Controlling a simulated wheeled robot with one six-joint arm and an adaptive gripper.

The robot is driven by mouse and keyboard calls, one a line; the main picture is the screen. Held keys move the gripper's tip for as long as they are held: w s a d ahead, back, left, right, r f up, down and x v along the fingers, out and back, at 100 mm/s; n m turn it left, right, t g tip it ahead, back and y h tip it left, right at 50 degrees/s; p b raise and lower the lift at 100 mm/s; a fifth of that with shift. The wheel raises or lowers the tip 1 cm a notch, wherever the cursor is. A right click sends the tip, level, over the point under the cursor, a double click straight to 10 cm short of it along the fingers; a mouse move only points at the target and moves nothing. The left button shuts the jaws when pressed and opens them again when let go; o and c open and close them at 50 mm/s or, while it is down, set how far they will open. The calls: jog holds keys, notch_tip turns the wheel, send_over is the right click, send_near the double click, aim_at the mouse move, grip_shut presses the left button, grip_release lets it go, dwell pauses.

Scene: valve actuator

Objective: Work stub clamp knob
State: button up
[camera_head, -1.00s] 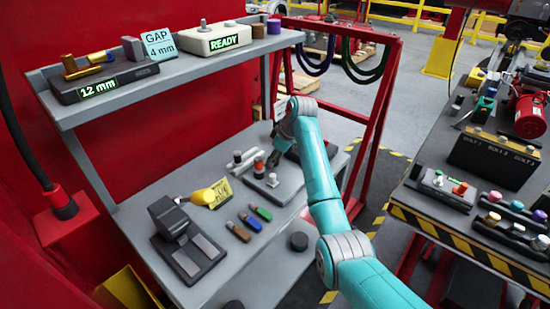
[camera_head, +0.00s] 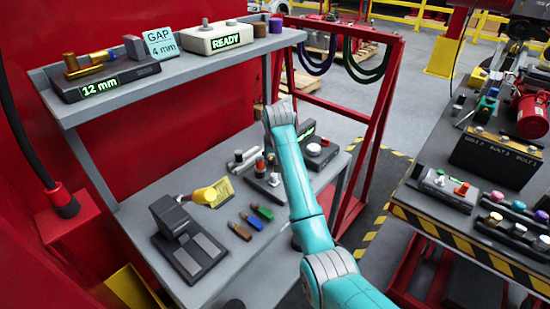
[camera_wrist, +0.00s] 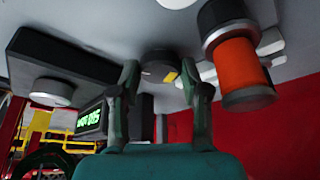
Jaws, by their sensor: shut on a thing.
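In the wrist view, a dark round knob (camera_wrist: 152,72) with a yellow mark sits between the two fingers of my gripper (camera_wrist: 161,78). The fingers are shut on it, one on each side. An orange cylinder (camera_wrist: 240,65) with dark ends stands just right of the right finger. In the head view, my gripper (camera_head: 271,158) is low over the bench beside a red-banded dark cylinder (camera_head: 259,167). My arm hides most of the knob there.
A dark box with a white dial (camera_head: 314,149) and a green display stands right of my arm. A yellow-handled tool (camera_head: 208,194), several coloured pieces (camera_head: 251,221) and a dark press-like device (camera_head: 178,240) lie nearer on the bench. The shelf (camera_head: 190,62) overhangs at the back.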

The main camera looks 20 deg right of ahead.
jog(key=m, duration=0.2)
jog(key=m+g+h, duration=0.1)
jog(key=m, duration=0.1)
jog(key=shift+w+a+m+h, duration=0.1)
jog(key=shift+a+m+h, duration=0.05)
jog(key=shift+m+h, duration=0.15)
jog(key=m, duration=0.2)
jog(key=m+g+h, duration=0.1)
jog(key=m, duration=0.2)
jog(key=shift+w+a+g, duration=0.1)
jog(key=shift+w+g, duration=0.05)
jog(key=shift+g, duration=0.15)
jog(key=m+g, duration=0.1)
jog(key=m, duration=0.4)
jog(key=shift+w+g+h, duration=0.15)
jog(key=shift+g+h, duration=0.25)
jog(key=m+g, duration=0.1)
jog(key=m, duration=0.3)
jog(key=shift+w, duration=0.15)
jog(key=shift+m+g+y, duration=0.3)
jog(key=shift+m+g, duration=0.1)
jog(key=shift+m, duration=0.1)
jog(key=o, duration=1.1)
jog(key=shift+o, duration=0.2)
